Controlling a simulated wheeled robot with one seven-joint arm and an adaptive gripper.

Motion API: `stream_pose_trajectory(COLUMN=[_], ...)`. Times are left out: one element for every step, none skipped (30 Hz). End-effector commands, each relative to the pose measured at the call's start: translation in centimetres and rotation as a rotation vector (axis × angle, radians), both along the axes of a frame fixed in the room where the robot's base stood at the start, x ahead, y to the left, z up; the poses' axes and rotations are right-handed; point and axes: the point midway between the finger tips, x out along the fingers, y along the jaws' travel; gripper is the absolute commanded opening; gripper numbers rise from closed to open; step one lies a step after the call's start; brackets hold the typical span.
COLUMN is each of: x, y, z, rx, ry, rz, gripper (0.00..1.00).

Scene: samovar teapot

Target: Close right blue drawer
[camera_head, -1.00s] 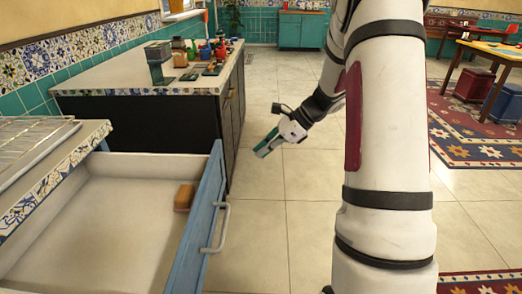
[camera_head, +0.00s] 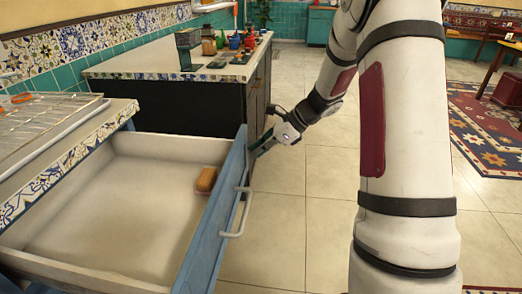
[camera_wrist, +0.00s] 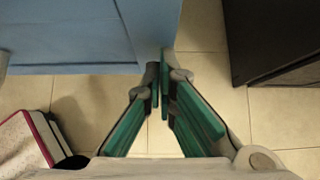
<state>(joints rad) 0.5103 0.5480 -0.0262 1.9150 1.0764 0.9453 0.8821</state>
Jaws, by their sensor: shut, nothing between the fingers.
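The blue drawer (camera_head: 214,225) is pulled far open at the left of the head view, with a grey handle (camera_head: 239,215) on its front. A small orange-brown block (camera_head: 206,180) lies inside it. My gripper (camera_head: 260,148) is at the far end of the drawer front, on its outer side. In the wrist view its green fingers (camera_wrist: 160,88) are shut and empty, close to the corner of the blue drawer front (camera_wrist: 70,32). I cannot tell whether they touch it.
A dark cabinet (camera_head: 212,108) with a tiled worktop stands beyond the drawer, close to my gripper; its top holds several jars and pots. A wire rack (camera_head: 50,118) lies on the near counter. Tiled floor (camera_head: 320,200) is open to the right.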

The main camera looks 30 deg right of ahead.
Motion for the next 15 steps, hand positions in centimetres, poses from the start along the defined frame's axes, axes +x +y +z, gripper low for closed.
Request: stream_pose_trajectory(x=[0.0,0.0,0.0,0.1,0.1,0.2,0.3,0.5,0.7,0.9,1.2,1.5,1.9,2.2,2.8], y=[0.0,0.0,0.0,0.1,0.2,0.3,0.5,0.7,1.1,1.4,1.8,2.4,2.8,3.4,4.0], z=[0.0,0.0,0.0,0.0,0.0,0.0,0.0,0.0,0.0,0.1,0.1,0.0,0.1,0.1,0.1], rx=[0.0,0.0,0.0,0.0,0.0,0.0,0.0,0.0,0.001,0.002,0.002,0.0,0.002,0.002,0.001], ry=[0.0,0.0,-0.001,0.0,0.0,0.0,0.0,0.001,0.0,0.001,0.001,0.001,0.001,0.001,0.0], rz=[0.0,0.0,0.001,0.001,0.001,0.001,0.001,0.002,0.004,0.004,0.006,0.006,0.007,0.007,0.006], gripper=[0.0,0.0,0.0,0.0,0.0,0.0,0.0,0.0,0.0,0.0,0.0,0.0,0.0,0.0,0.0])
